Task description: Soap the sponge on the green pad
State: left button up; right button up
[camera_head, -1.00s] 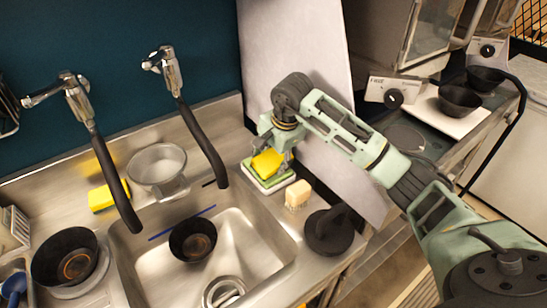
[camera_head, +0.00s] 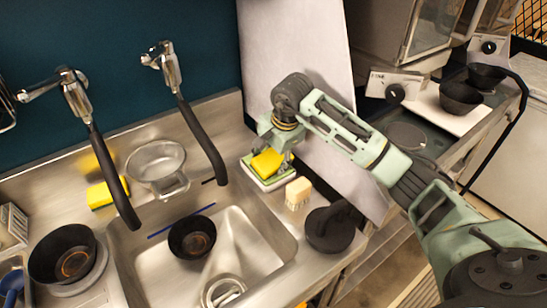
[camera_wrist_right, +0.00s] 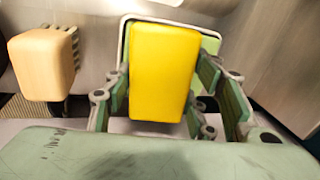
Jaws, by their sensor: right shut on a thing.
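A yellow sponge (camera_head: 267,161) is between the fingers of my right gripper (camera_head: 275,157), which is shut on it. In the right wrist view the sponge (camera_wrist_right: 163,72) stands between the two green-padded fingers. The green pad (camera_head: 262,180) lies in a pale tray on the steel counter at the sink's right back corner. The sponge is over the pad; the gripper partly hides where they meet, so I cannot tell whether they touch. A piece of the pad (camera_wrist_right: 210,43) shows behind the sponge in the wrist view. My left gripper is not in view.
A tan-topped brush (camera_head: 298,193) stands just right of the pad, and a dark round press (camera_head: 330,229) beyond it. A black bowl (camera_head: 192,237) is in the sink (camera_head: 240,235). Another yellow sponge (camera_head: 106,194) lies at the back left, near a strainer (camera_head: 157,166). A tall pale board (camera_head: 300,60) stands behind the gripper.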

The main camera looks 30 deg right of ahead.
jog(key=shift+s+f+b, duration=0.1)
jog(key=shift+f+b, duration=0.4)
jog(key=shift+f, duration=0.1)
dwell(1.8)
jog(key=shift+r, duration=0.1)
jog(key=shift+r+p, duration=0.55)
jog(key=shift+r, duration=0.25)
jog(key=shift+r+p, duration=1.45)
jog(key=shift+r, duration=1.3)
